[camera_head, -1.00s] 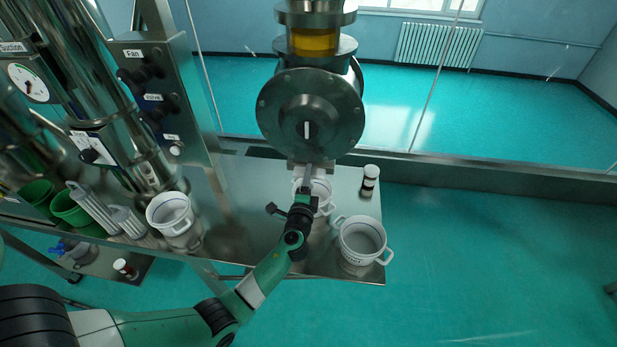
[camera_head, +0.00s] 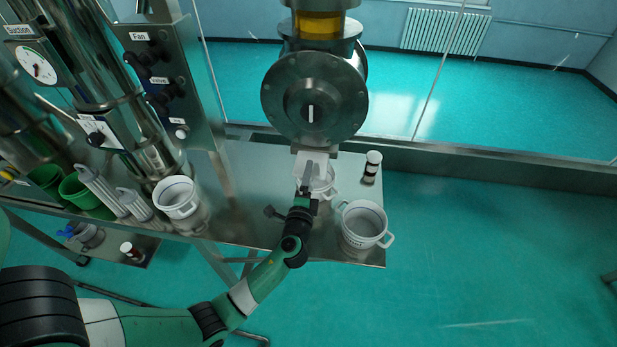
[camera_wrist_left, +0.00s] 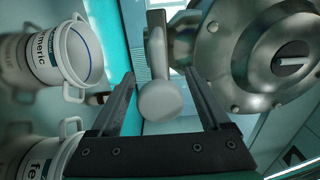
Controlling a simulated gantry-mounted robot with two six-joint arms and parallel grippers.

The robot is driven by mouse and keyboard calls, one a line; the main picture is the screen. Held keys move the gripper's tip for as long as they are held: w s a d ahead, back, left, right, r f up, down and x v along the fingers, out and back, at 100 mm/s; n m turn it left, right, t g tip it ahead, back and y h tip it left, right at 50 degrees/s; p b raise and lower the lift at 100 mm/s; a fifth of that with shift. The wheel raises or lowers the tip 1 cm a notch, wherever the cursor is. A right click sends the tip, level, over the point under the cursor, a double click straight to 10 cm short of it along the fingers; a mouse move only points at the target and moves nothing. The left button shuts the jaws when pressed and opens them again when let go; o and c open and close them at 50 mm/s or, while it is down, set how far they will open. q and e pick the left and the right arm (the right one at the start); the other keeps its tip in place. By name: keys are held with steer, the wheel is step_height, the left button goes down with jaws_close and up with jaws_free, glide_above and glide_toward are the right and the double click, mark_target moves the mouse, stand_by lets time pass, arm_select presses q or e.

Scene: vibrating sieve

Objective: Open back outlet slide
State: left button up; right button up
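The outlet slide is a pale plate (camera_head: 311,158) under the round metal flange of the outlet. In the left wrist view, a pale bar with a rounded end (camera_wrist_left: 160,100), which looks like the slide's handle, stands between my fingers. My left gripper (camera_head: 309,170) is in front of the slide. In the left wrist view my left gripper (camera_wrist_left: 160,112) is open, with its fingers on either side of the rounded end and visible gaps. A white pot (camera_head: 322,182) stands below the slide, partly hidden by the gripper. My right gripper is not in view.
The round flange (camera_head: 314,98) is close above my left gripper. A white two-handled pot (camera_head: 364,226) and a small white-capped bottle (camera_head: 371,167) stand to the right on the metal table (camera_head: 245,200). Another white pot (camera_head: 177,198) stands to the left.

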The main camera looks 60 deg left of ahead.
arm_select(q)
steer(key=v, duration=1.1)
steer(key=shift+d, duration=0.3)
steer(key=shift+s, duration=0.1)
